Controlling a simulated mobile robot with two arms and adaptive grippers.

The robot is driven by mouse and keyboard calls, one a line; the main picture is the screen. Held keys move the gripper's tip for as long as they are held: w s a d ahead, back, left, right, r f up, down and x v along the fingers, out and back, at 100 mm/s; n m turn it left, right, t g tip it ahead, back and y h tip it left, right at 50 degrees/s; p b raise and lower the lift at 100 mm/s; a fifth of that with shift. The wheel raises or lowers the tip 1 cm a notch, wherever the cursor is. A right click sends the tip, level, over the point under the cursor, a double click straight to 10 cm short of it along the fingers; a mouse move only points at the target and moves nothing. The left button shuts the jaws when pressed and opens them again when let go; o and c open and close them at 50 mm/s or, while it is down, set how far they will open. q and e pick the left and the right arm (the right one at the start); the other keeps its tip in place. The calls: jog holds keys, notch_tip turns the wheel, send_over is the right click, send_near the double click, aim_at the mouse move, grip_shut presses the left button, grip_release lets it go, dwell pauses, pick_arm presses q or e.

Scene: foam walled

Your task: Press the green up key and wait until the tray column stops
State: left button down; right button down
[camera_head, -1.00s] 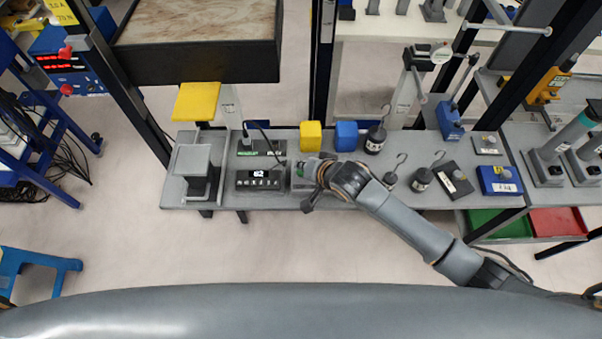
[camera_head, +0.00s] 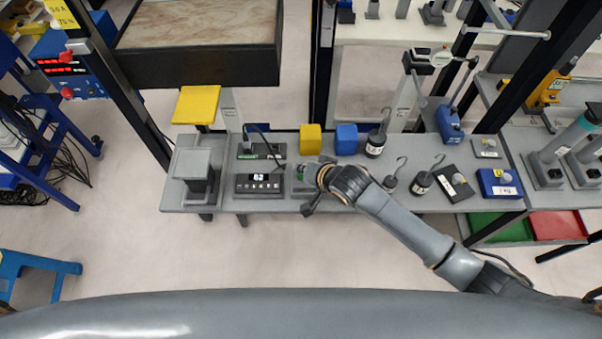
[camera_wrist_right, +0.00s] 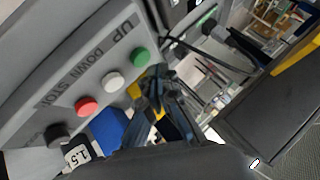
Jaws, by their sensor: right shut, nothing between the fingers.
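The green up key (camera_wrist_right: 140,56) is at the UP end of a grey key box in the right wrist view, in a row with white, red and black keys. It also shows as a green spot (camera_head: 301,170) in the head view. My right gripper (camera_wrist_right: 153,78) is shut and empty, its dark fingertips close beside the green key. Whether they touch it I cannot tell. In the head view my right gripper (camera_head: 318,166) partly covers the key box (camera_head: 304,187). A grey plate on a short column (camera_head: 192,163) stands at the bench's left; I cannot tell if this is the tray column. My left gripper is not in view.
A yellow block (camera_head: 310,139), a blue block (camera_head: 346,139) and hooked weights (camera_head: 421,182) are close to my right arm.

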jog(key=shift+f, duration=0.1)
dwell(0.3)
jog(key=shift+f, duration=0.3)
